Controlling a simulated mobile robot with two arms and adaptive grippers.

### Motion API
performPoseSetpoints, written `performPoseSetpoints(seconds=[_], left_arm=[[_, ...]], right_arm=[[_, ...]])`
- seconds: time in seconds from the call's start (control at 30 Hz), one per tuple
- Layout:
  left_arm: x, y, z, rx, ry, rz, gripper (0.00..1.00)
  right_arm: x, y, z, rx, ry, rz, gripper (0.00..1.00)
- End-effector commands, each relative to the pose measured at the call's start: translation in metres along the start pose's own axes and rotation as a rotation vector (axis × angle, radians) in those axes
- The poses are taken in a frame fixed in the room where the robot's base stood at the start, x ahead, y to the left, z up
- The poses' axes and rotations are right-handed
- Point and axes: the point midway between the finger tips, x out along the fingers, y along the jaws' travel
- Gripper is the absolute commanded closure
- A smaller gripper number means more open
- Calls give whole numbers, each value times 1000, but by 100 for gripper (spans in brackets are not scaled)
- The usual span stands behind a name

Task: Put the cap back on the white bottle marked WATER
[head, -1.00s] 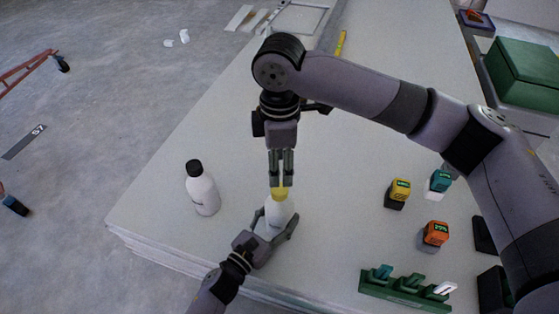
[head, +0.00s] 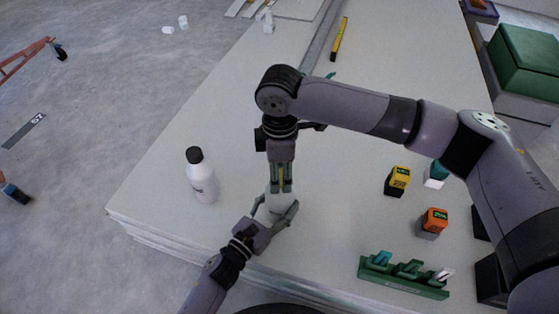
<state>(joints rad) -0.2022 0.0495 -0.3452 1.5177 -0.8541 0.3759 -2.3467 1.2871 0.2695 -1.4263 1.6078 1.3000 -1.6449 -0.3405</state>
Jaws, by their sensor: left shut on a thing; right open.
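A white bottle (head: 280,203) stands near the table's front edge. My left gripper (head: 279,210) is shut around its body from the front. A yellow cap (head: 281,178) shows at the bottle's top, between the fingers of my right gripper (head: 281,186). The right gripper points straight down over the bottle and is open around the cap. The fingers partly hide the cap and neck, so I cannot tell how the cap sits. A second white bottle (head: 204,185) with a black cap stands upright to the left. I cannot read a WATER marking on either bottle.
Yellow (head: 399,176), orange (head: 435,217) and teal (head: 438,172) topped blocks stand on the right of the table (head: 340,225). A green rack (head: 403,278) lies at the front right. A yellow level-like tool (head: 340,40) lies at the back. The table's middle is clear.

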Motion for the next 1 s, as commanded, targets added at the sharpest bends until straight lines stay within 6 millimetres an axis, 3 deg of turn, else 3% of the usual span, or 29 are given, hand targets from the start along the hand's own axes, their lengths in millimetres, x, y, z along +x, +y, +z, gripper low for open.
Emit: performPoseSetpoints(seconds=[0.33,1.0], left_arm=[[0,0,0,0,0,0,100],[0,0,0,0,0,0,100]], right_arm=[[4,0,0,0,-1,0,52],[4,0,0,-1,0,0,97]])
